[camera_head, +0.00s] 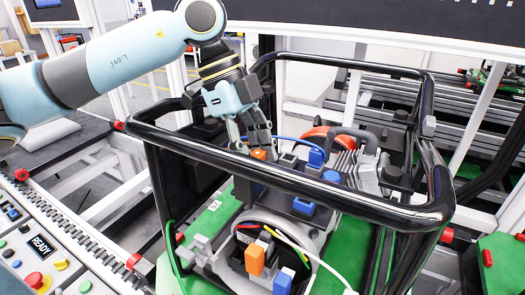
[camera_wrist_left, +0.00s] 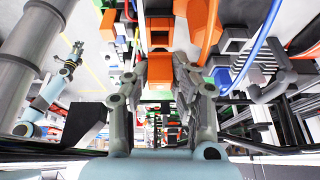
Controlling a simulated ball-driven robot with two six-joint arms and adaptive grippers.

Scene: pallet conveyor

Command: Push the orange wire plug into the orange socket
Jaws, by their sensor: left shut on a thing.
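My left gripper (camera_head: 255,142) reaches down inside the black tube frame, over the machine. It is shut on a small orange piece, which looks like the orange wire plug (camera_head: 258,155). In the left wrist view this plug (camera_wrist_left: 160,70) sits between the fingertips of the left gripper (camera_wrist_left: 160,80). A taller orange block (camera_head: 254,261) stands upright at the machine's front, beside a blue one. I cannot tell whether it is the orange socket. An arm at the left of the wrist view seems to be my right one; its gripper (camera_wrist_left: 77,48) is too small to read.
The black tube frame (camera_head: 290,185) surrounds the machine on its near and far sides. Blue connectors (camera_head: 316,157) and a blue cable lie close right of the gripper. Loose wires (camera_head: 300,248) arch over the front. A control panel (camera_head: 45,250) stands at the lower left.

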